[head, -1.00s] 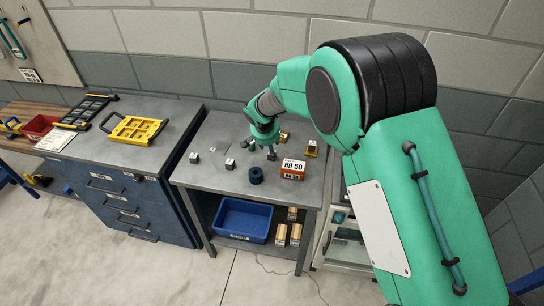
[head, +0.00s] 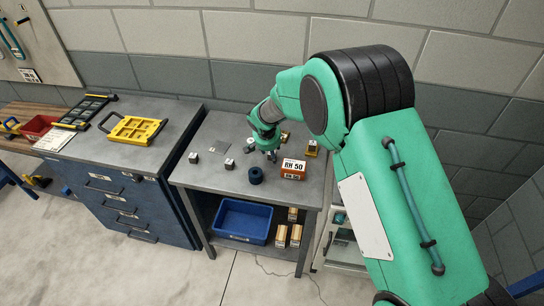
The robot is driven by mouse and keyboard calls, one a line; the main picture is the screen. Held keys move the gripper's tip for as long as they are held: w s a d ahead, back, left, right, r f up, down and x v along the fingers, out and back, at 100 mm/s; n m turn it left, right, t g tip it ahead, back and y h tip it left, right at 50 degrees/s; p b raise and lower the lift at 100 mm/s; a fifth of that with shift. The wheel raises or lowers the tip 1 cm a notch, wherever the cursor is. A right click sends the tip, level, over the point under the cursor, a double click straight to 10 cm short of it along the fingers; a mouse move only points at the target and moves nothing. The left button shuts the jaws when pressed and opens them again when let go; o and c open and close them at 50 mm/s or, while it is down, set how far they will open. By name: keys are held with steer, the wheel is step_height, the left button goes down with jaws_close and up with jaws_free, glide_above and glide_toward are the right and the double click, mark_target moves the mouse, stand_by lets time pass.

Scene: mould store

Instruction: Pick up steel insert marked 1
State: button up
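Two small steel blocks with pale tops stand on the grey workbench (head: 195,179): one at the far left (head: 193,157), one nearer the middle (head: 229,163). They look like the inserts, but their marks are too small to read, so I cannot tell which is marked 1. My gripper (head: 263,154) points down over the right half of the bench, right of both blocks and behind a dark round part (head: 256,176). Its fingers are small and partly merged with the background; I cannot tell their opening or whether anything is between them.
An orange box labelled RH 50 (head: 292,170) stands right of the round part. Small brass-coloured pieces stand behind, one at the back right (head: 312,148). A blue bin (head: 243,221) is on the lower shelf. A blue drawer cabinet (head: 130,205) adjoins on the left.

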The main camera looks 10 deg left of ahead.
jaws_close()
steer(key=shift+r, duration=0.1)
stand_by(0.4)
steer(key=shift+r+p, duration=0.3)
steer(key=shift+r, duration=0.55)
step_height(320, 180, up, 2)
steer(key=shift+r+p, duration=0.1)
steer(key=shift+p, duration=0.2)
steer(key=s+d, duration=0.2)
steer(key=s, duration=0.2)
steer(key=s+d, duration=0.2)
steer(key=s, duration=0.3)
steer(key=s+d+r+p, duration=0.1)
steer(key=s+d, duration=0.2)
steer(key=s, duration=0.2)
steer(key=shift+s, duration=0.15)
